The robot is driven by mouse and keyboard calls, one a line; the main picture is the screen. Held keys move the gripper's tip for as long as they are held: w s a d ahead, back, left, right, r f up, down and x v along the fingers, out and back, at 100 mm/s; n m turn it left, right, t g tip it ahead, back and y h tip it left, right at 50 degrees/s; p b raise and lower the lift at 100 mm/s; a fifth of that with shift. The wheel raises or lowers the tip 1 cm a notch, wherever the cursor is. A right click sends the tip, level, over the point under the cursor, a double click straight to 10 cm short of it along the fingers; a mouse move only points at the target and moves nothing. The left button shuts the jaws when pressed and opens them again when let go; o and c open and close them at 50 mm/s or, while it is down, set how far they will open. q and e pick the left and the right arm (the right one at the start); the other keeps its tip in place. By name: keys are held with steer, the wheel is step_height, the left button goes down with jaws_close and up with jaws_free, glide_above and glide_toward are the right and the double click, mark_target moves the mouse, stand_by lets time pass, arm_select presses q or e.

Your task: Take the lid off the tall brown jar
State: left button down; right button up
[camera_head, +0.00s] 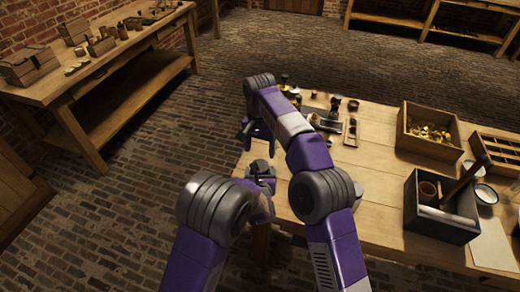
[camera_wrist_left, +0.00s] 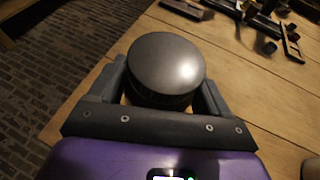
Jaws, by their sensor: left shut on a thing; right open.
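A dark round lid (camera_wrist_left: 166,64) with a ribbed side sits between the fingers of my left gripper (camera_wrist_left: 152,92) in the left wrist view. The fingers press on it from both sides. I cannot tell whether a jar is under it, and no tall brown jar can be made out. In the head view my left gripper (camera_head: 262,178) is over the table's near left corner, partly hidden by my arm. My right gripper (camera_head: 256,142) is open just beyond it, near the table's left edge, with nothing visible in it.
The wooden table (camera_head: 385,235) holds a wooden box (camera_head: 428,151) of small brass parts and a dark caddy (camera_head: 440,222) at the right. Several small dark parts lie at the back. A second bench (camera_head: 120,55) stands at the far left, with brick floor between.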

mark_target(260, 166)
steer(key=m, duration=0.8)
steer(key=shift+f, duration=0.1)
steer(key=m, duration=0.5)
steer(key=shift+m, duration=0.3)
steer(key=m, duration=0.5)
steer(key=shift+r+m, duration=0.2)
steer(key=shift+m, duration=0.2)
steer(key=m, duration=0.6)
steer(key=shift+r+m, duration=0.25)
steer(key=shift+m, duration=0.15)
steer(key=shift+f, duration=3.95)
